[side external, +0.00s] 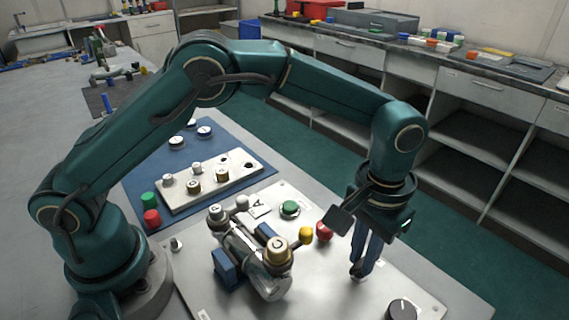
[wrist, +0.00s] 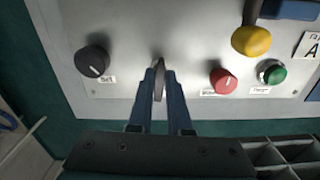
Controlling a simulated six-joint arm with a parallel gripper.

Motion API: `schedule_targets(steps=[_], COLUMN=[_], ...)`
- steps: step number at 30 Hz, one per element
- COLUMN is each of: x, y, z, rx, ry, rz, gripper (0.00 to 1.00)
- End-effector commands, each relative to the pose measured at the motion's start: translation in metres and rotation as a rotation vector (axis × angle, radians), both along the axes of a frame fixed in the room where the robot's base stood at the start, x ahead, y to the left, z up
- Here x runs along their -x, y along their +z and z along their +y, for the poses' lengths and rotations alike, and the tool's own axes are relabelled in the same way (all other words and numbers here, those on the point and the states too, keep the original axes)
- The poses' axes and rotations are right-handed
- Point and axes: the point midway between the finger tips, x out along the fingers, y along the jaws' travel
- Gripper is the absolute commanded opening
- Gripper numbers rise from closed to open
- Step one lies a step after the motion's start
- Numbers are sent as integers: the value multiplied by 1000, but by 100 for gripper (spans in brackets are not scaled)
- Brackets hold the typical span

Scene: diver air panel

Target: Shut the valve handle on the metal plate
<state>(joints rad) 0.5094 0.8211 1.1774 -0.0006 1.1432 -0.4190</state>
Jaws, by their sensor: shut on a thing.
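The metal plate (side external: 345,288) is a light grey panel lying on the bench; it also fills the upper wrist view (wrist: 130,25). My gripper (side external: 361,262) points down over the plate's right part. In the wrist view my gripper (wrist: 160,84) has its two blue fingers shut on a thin dark grey handle (wrist: 158,68), which I take as the valve handle. The handle stands on edge between the fingertips. Its base and how far it is turned are mostly hidden by the fingers.
A black dial (wrist: 92,62) sits left of the fingers, and a red knob (wrist: 223,81) and green button (wrist: 271,72) sit right. A white block with knobs (side external: 230,183) lies behind.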

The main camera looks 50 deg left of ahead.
Motion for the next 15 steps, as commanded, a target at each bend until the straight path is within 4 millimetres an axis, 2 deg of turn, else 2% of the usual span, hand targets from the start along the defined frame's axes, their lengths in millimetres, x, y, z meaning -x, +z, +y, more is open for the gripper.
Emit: schedule_targets(steps=[8, 15], x=[0, -1], y=[1, 1], z=[1, 1], rx=[-1, -1], ry=[-80, -258], rz=[-1, -1], gripper=[0, 0])
